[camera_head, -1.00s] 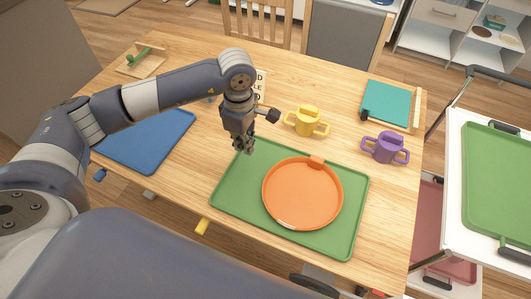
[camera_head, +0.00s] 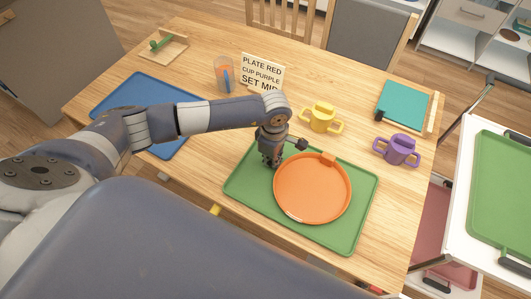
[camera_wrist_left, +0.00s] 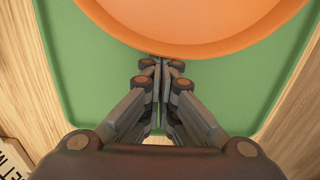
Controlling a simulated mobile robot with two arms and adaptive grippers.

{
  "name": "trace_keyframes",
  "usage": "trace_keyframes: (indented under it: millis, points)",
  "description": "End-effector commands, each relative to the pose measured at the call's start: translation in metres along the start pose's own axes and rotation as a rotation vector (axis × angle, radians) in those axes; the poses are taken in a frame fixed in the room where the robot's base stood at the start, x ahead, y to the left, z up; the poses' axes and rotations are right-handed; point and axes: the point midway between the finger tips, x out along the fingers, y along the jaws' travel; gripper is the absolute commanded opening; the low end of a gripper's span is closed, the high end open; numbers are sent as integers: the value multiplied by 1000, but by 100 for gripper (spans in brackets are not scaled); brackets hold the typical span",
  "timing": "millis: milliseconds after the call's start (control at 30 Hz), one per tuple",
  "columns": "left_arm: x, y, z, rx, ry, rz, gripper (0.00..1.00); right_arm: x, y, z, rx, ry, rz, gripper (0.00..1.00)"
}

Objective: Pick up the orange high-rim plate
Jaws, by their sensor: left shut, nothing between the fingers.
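The orange high-rim plate (camera_head: 312,190) lies flat on the green tray (camera_head: 240,190) on the table. It has a small orange tab on its far rim. My left gripper (camera_head: 271,163) points down over the tray, at the plate's upper-left rim. In the left wrist view the plate (camera_wrist_left: 200,18) fills the top, and the closed fingertips of my left gripper (camera_wrist_left: 163,65) are right by its rim. I cannot tell whether they touch it. The fingers are shut with nothing between them. My right gripper is not in view.
A yellow two-handled cup (camera_head: 322,118) and a purple one (camera_head: 397,150) stand beyond the tray. A sign (camera_head: 262,72) reads "PLATE RED, CUP PURPLE". A clear cup (camera_head: 225,74) stands beside it. A blue tray (camera_head: 140,92) lies left, a teal board (camera_head: 403,105) right.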

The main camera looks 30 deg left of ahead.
Motion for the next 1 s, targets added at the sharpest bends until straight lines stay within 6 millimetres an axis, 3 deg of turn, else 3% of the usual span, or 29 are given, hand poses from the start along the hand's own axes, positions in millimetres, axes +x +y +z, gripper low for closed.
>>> trace_keyframes:
  millis: [367,700,1000]
  points:
    - [1,0,4,1,0,0,0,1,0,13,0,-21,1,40]
    - [2,1,53,1,-2,1,0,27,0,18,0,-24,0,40]
    - [0,0,56,0,-1,-1,0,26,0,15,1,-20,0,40]
